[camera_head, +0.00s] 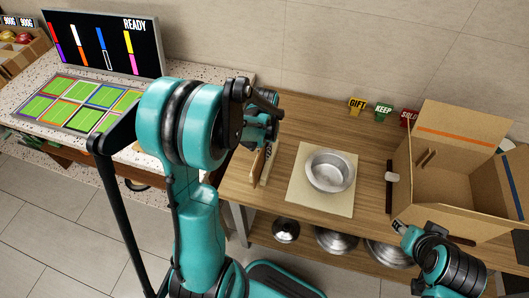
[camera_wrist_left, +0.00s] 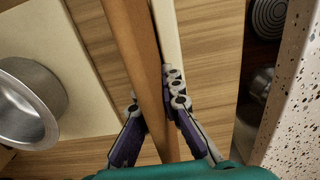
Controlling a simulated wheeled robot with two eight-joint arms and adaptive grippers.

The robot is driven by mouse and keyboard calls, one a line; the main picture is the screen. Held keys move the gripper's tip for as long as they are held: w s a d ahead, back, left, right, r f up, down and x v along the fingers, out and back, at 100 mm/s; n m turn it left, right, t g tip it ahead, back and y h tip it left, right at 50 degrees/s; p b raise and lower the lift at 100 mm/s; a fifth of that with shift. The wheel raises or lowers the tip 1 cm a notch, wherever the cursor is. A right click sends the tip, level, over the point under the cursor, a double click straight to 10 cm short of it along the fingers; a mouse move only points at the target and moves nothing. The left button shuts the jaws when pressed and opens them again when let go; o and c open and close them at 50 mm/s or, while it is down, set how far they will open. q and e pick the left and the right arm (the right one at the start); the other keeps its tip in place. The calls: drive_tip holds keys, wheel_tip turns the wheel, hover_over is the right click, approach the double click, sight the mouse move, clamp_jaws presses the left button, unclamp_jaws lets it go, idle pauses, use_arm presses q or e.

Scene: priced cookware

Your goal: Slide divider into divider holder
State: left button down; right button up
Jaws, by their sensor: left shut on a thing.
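A brown board, which I take for the divider (camera_wrist_left: 133,48), runs between the fingers of my left gripper (camera_wrist_left: 160,120) in the left wrist view. The gripper is shut on it. A pale strip (camera_wrist_left: 166,32) lies right alongside the board. In the head view, the board (camera_head: 257,163) shows below my left gripper (camera_head: 264,143), at the left end of the wooden table; my arm partly hides this spot. Two short brown strips inside the open cardboard box (camera_head: 455,188) may be the divider holder (camera_head: 425,158). My right gripper (camera_head: 400,227) is at the box's front left; its fingers are unclear.
A metal pot (camera_head: 331,171) stands on a pale mat (camera_head: 305,203) between the board and the box. GIFT, KEEP and SOLD signs (camera_head: 383,109) stand at the back. Several metal lids or pans (camera_head: 336,240) lie on the lower shelf. A speckled counter (camera_head: 30,98) with a screen is at left.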

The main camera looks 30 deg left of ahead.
idle(0.6)
use_arm(q)
drive_tip(key=shift+r+p, duration=0.95)
drive_tip(key=shift+r, duration=0.35)
drive_tip(key=shift+f, duration=0.15)
drive_tip(key=shift+f+b, duration=1.25)
drive_tip(key=shift+r, duration=0.1)
idle(0.5)
drive_tip(key=shift+r+p, duration=1)
drive_tip(key=shift+r, duration=0.3)
